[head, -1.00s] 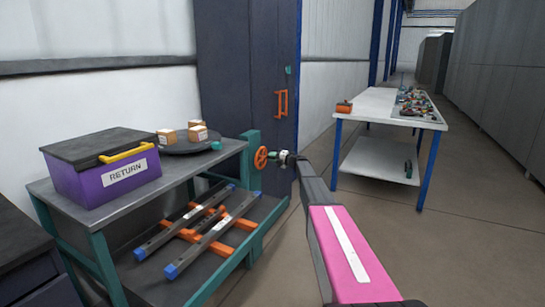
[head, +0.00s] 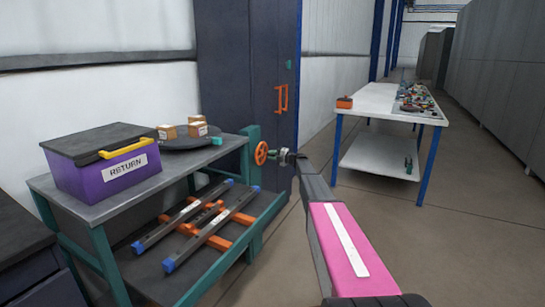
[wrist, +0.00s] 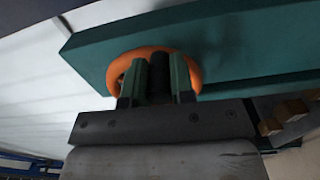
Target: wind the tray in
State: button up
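An orange handwheel (head: 261,153) stands on a teal post at the right end of a steel workbench. It also shows in the wrist view (wrist: 127,58), against a teal plate. My gripper (head: 276,154) is at the wheel. In the wrist view its two green fingers (wrist: 158,75) lie on either side of a dark upright handle (wrist: 159,70) and look closed on it. On the lower shelf, two dark rails with blue ends (head: 212,229) lie across orange bars (head: 186,229). I cannot tell which part is the tray.
A purple RETURN box (head: 110,176) and a dark round plate (head: 185,140) with small cartons (head: 197,129) stand on the bench top. A dark cabinet (head: 245,75) is behind the wheel. A white table (head: 375,100) stands right, with clear floor around it.

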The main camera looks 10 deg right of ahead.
jog(key=o, duration=0.4)
jog(key=shift+c, duration=0.2)
jog(key=shift+d, duration=0.1)
jog(key=v, duration=1)
jog(key=shift+s+d, duration=0.25)
